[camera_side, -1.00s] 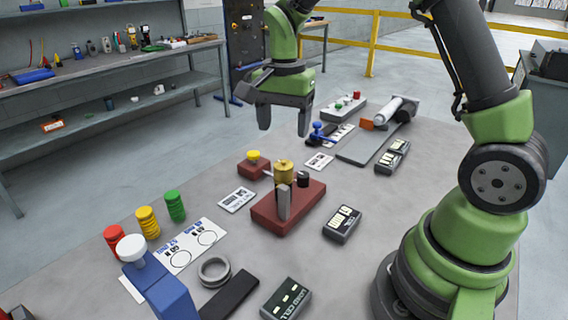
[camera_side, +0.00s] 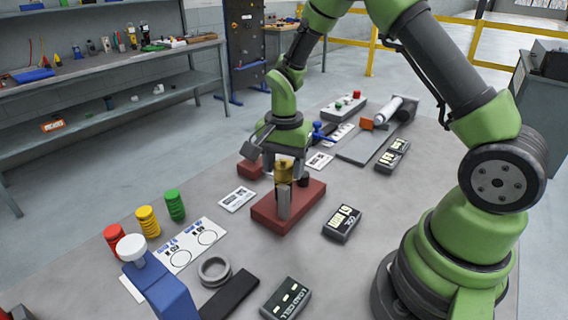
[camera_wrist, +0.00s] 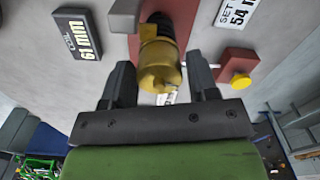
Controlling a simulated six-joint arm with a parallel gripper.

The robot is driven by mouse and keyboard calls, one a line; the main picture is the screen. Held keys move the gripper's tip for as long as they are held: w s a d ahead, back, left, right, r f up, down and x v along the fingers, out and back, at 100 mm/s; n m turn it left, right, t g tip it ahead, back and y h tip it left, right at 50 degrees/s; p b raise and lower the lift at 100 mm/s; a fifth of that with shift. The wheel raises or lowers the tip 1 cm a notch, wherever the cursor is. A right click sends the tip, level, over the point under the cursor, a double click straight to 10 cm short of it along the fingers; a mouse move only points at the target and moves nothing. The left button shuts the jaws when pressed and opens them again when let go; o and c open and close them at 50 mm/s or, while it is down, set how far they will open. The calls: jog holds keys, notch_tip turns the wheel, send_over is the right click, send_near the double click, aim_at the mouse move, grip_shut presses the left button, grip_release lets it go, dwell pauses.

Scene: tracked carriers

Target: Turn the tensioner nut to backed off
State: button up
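A brass-coloured nut (camera_side: 284,172), which I take for the tensioner nut, stands on the red base block (camera_side: 262,212). It also shows in the wrist view (camera_wrist: 160,68). A grey upright post (camera_side: 284,203) stands in front of it. My gripper (camera_side: 285,165) points down over the nut. In the wrist view its two fingers (camera_wrist: 162,80) stand on either side of the nut, apart, with a narrow gap visible at the right finger. Contact at the left finger is unclear. A display (camera_wrist: 77,33) by the block reads 61 mm; a card (camera_wrist: 237,12) reads SET 54.
A small red block (camera_wrist: 237,68) with a yellow button (camera_wrist: 241,80) sits close beside the right finger. A black dial or knob (camera_side: 303,181) is on the base block. Coloured ring stacks (camera_side: 147,221) stand at the left, and a grey ring (camera_side: 214,271) lies in front.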

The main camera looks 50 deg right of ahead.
aim_at(283, 162)
jog(key=c, duration=0.6)
jog(key=shift+n, duration=1.7)
jog(key=o, duration=0.9)
jog(key=shift+o, duration=0.2)
jog(key=shift+r, duration=0.1)
notch_tip(283, 162, up, 9)
jog(key=shift+w+r, duration=0.1)
jog(key=shift+r, duration=0.3)
